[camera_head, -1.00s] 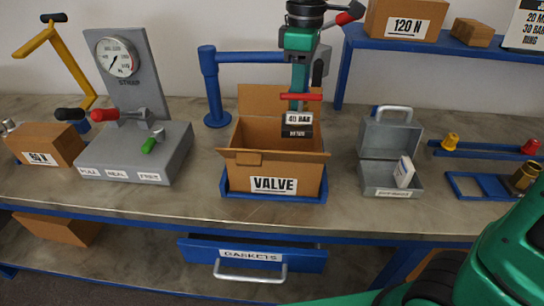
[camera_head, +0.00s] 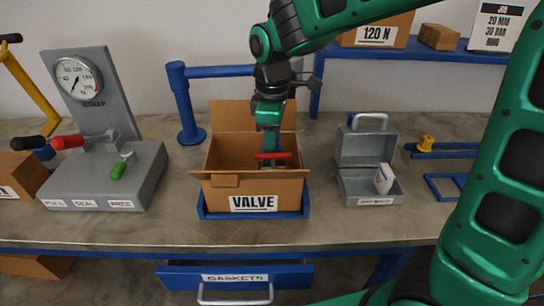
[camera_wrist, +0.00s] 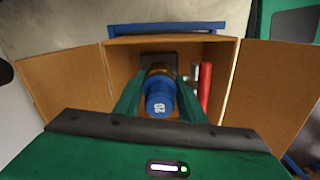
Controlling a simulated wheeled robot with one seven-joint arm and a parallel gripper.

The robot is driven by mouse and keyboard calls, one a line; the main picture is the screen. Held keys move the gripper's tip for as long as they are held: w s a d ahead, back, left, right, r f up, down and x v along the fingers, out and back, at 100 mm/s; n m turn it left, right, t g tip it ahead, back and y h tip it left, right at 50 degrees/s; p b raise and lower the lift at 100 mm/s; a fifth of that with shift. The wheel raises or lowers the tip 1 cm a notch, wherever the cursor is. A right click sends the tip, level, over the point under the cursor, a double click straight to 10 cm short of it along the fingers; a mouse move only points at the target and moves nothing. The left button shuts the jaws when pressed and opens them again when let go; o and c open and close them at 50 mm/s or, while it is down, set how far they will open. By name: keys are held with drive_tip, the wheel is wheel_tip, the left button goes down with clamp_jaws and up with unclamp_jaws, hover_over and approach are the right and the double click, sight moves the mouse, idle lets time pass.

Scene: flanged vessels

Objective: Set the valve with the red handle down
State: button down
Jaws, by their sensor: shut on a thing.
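The valve (camera_head: 275,152) is upright in my gripper, its red handle (camera_head: 272,156) level across it just above the open VALVE box's front edge. In the wrist view a blue end marked 20 (camera_wrist: 160,105) sits between my fingers, with the red handle (camera_wrist: 205,88) to its right. My gripper (camera_head: 270,138) is shut on the valve and reaches down into the mouth of the cardboard VALVE box (camera_head: 250,190). The valve's lower part is hidden by the front flap. I cannot tell whether it touches the box floor.
The box stands in a blue tray (camera_head: 205,213). A grey gauge stand (camera_head: 130,185) with red, black and green levers is at left. An open grey metal case (camera_head: 368,185) is at right. A GASKETS drawer (camera_head: 235,272) sticks out below.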

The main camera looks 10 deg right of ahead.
drive_tip(key=shift+f, duration=1.1)
drive_tip(key=c, duration=1.2)
unclamp_jaws()
drive_tip(key=shift+f, duration=0.1)
drive_tip(key=shift+o, duration=0.2)
wheel_tip(320, 180, up, 12)
drive_tip(key=shift+r, duration=0.1)
drive_tip(key=s+d+f+m, duration=0.3)
drive_tip(key=s+d+m, duration=0.4)
drive_tip(key=d, duration=0.5)
drive_tip(key=s+d+f+m, duration=0.3)
drive_tip(key=s+d+m, duration=0.35)
drive_tip(key=d, duration=0.55)
drive_tip(key=s+d+f+m, duration=0.4)
drive_tip(key=s+m, duration=0.2)
drive_tip(key=s, duration=0.3)
drive_tip(key=shift+d+m, duration=0.35)
drive_tip(key=shift+d, duration=0.05)
